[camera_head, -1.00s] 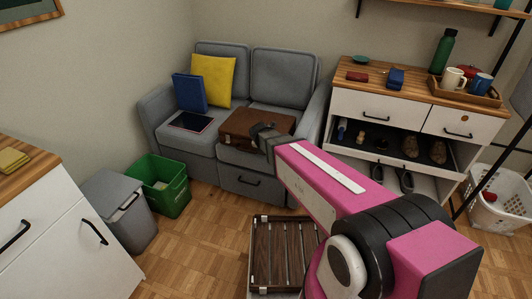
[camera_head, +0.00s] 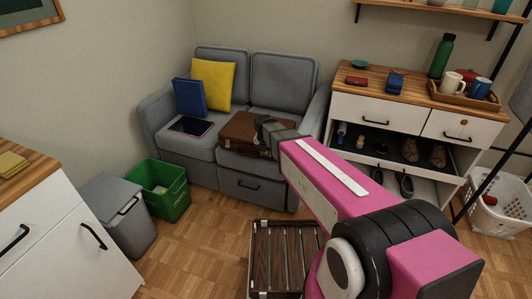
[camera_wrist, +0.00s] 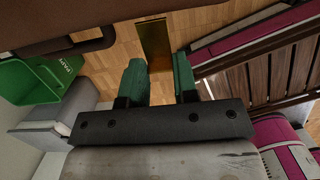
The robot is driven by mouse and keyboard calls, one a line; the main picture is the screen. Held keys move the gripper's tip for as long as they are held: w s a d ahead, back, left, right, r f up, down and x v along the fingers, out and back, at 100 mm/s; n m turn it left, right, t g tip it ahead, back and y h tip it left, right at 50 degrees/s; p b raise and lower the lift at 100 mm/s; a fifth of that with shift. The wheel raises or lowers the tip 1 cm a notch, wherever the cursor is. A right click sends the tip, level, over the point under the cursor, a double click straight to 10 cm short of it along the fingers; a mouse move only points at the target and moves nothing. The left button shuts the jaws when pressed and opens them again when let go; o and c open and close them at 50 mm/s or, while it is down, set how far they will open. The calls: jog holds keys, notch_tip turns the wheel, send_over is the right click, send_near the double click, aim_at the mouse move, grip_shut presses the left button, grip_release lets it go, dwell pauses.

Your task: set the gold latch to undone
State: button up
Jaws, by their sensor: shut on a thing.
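A brown suitcase (camera_head: 238,131) lies on the right seat of the grey sofa. It also shows in the wrist view (camera_wrist: 50,22), where its dark handle (camera_wrist: 85,43) sticks out at upper left. The gold latch (camera_wrist: 155,45) is a flat upright plate at the top middle of the wrist view. My gripper (camera_wrist: 159,78) has its two green fingers on either side of the latch's near end and is shut on it. In the head view my gripper (camera_head: 270,133) is at the suitcase's right front, and its fingertips and the latch are hard to make out.
A dark slatted rack (camera_head: 265,255) stands on the floor below my arm. A green bin (camera_head: 172,195) and a grey bin (camera_head: 125,225) stand left of the sofa. A tablet (camera_head: 190,125) and cushions lie on the left seat. A drawer unit (camera_head: 385,108) stands at right.

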jog(key=o, duration=0.9)
jog(key=shift+r, duration=0.1)
jog(key=r, duration=0.3)
jog(key=s+r, duration=0.1)
jog(key=r, duration=0.6)
jog(key=shift+s+a+r, duration=0.25)
jog(key=shift+s, duration=0.05)
jog(key=s+d+f+m, duration=0.2)
jog(key=s+d+m, duration=0.3)
jog(key=m, duration=0.5)
jog(key=s+d+f+m+g, duration=0.1)
jog(key=s+d+f+m, duration=0.1)
jog(key=s+d+m, duration=0.3)
jog(key=s+d+f+m, duration=0.3)
jog(key=d+m, duration=0.7)
jog(key=m, duration=0.7)
jog(key=shift+s+d+g+y, duration=0.15)
jog(key=shift+s+g+y, duration=0.15)
jog(key=shift+s, duration=0.8)
